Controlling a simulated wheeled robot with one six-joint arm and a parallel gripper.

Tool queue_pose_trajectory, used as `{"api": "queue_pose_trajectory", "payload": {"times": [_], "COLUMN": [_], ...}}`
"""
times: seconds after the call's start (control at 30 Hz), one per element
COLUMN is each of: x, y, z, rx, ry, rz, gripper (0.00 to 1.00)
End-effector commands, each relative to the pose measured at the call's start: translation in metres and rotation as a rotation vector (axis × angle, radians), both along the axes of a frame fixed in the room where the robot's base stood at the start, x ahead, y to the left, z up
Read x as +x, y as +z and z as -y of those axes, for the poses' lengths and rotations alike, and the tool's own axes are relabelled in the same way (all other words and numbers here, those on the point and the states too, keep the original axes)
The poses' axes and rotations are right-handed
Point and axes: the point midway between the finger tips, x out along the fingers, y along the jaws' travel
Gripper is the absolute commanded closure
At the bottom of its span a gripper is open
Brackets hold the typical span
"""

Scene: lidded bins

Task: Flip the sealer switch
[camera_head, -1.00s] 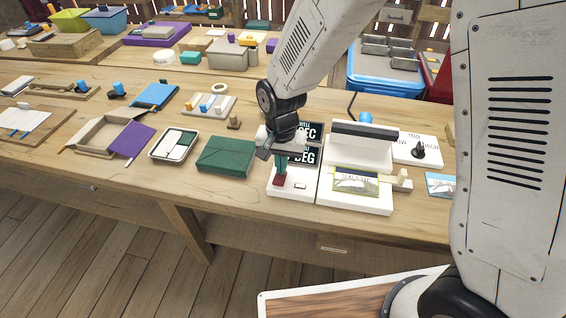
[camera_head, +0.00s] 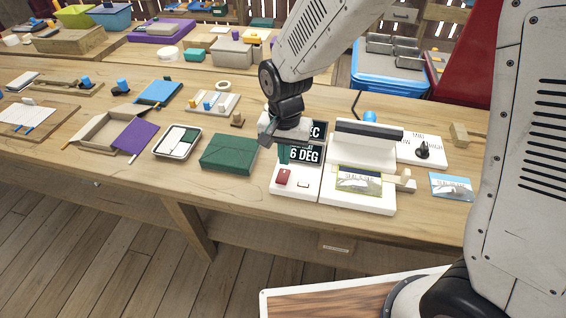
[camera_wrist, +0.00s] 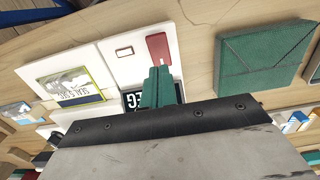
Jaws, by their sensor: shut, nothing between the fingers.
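In the wrist view the red switch (camera_wrist: 158,48) lies just beyond my fingertips. My gripper (camera_head: 283,158) is shut and empty, above the panel and behind the switch. Its teal fingers (camera_wrist: 157,72) point toward the switch and look apart from it. The sealer (camera_head: 350,155), white with a dark bar, stands right of the panel. A picture pouch (camera_head: 358,180) lies on its front. My fingers hide part of the display.
A dark green box (camera_head: 229,153) lies left of the panel. A white board with a black knob (camera_head: 423,149) is right of the sealer, and another picture pouch (camera_head: 452,186) lies further right. The table's front edge runs just below the panel.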

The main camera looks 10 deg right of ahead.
Motion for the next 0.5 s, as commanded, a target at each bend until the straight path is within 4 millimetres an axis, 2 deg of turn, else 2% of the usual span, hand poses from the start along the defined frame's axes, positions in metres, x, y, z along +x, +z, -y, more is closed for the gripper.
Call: {"api": "queue_pose_trajectory", "payload": {"times": [0.1, 0.3, 0.5], "x": [0.007, 0.016, 0.020], "y": [0.030, 0.072, 0.098], "z": [0.001, 0.006, 0.008], "rx": [0.003, 0.003, 0.001], "ry": [-0.001, -0.003, -0.003], "rz": [0.006, 0.004, 0.002], "gripper": [1.00, 1.00, 1.00]}}
